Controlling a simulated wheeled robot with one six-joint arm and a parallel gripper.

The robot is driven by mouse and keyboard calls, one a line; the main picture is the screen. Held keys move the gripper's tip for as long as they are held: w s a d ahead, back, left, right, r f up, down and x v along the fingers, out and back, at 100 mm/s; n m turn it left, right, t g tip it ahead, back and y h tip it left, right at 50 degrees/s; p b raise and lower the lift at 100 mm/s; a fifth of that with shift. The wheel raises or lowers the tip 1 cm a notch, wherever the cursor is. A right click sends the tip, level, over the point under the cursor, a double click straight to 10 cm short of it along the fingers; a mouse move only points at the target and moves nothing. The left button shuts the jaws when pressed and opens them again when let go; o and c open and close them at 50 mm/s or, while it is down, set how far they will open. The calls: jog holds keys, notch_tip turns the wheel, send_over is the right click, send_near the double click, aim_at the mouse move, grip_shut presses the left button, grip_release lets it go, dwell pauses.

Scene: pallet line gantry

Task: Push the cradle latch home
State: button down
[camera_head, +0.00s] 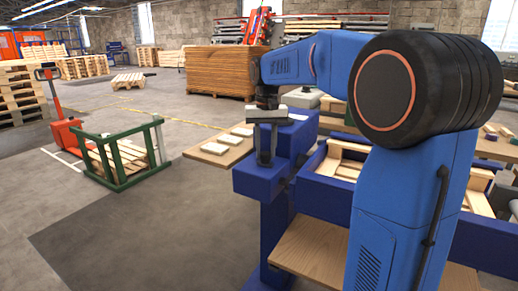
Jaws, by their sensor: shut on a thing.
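My gripper (266,148) hangs straight down from my blue arm, left of the middle of the view. It is shut on a small grey upright piece at the top of the blue frame (262,184). That piece looks like the cradle latch, but the fingers hide most of it, and its exact shape and how far in it sits cannot be told. The blue cradle frame runs from there to the right, behind my arm, with pale wooden slats (345,160) lying inside it.
A wooden board (205,155) with pale blocks juts out left of the gripper. A brown stack (222,72) stands behind. A green rail frame (125,165) and an orange pallet truck (65,130) are farther left. The floor at front left is clear.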

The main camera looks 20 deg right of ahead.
jog(key=shift+s+d, duration=0.1)
jog(key=shift+d, duration=0.05)
jog(key=c, duration=1.3)
grip_release()
jog(key=shift+d, duration=0.1)
jog(key=shift+c, duration=0.2)
notch_tip(320, 180, up, 17)
jog(key=shift+r, duration=0.2)
jog(key=shift+s, duration=0.1)
